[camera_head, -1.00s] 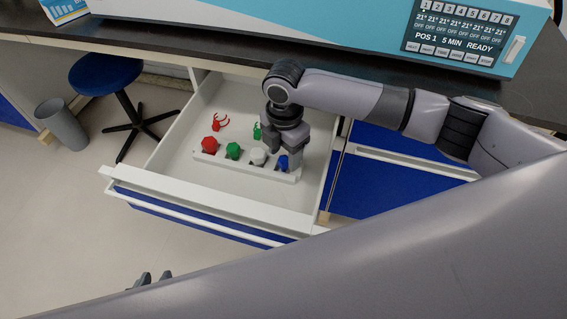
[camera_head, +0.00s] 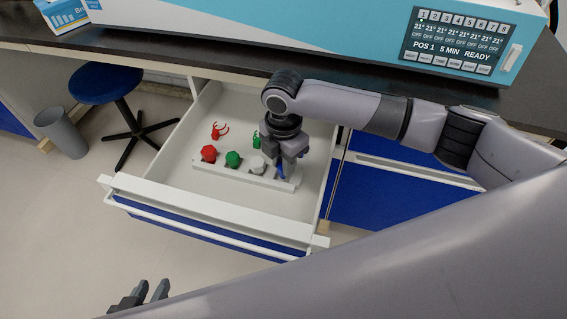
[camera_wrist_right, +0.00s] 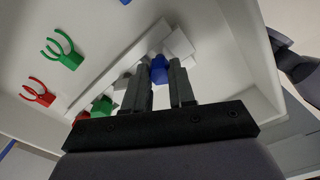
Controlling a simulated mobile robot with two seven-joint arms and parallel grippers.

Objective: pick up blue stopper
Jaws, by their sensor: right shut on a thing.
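The blue stopper (camera_wrist_right: 160,69) is between the two fingers of my right gripper (camera_wrist_right: 161,72) in the right wrist view. In the head view my right gripper (camera_head: 287,163) points down at the right end of the white rack (camera_head: 225,176) in the open drawer, shut on the blue stopper, which it mostly hides. I cannot tell whether the stopper is clear of the rack. My left gripper (camera_head: 150,290) is at the lower left of the head view, in front of the drawer, with its fingers apart and empty.
The rack also holds red (camera_head: 208,153), green (camera_head: 233,159) and white (camera_head: 256,165) stoppers. Red (camera_head: 219,131) and green (camera_head: 256,140) clips lie behind it. The drawer front (camera_head: 215,210) and side walls surround them.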

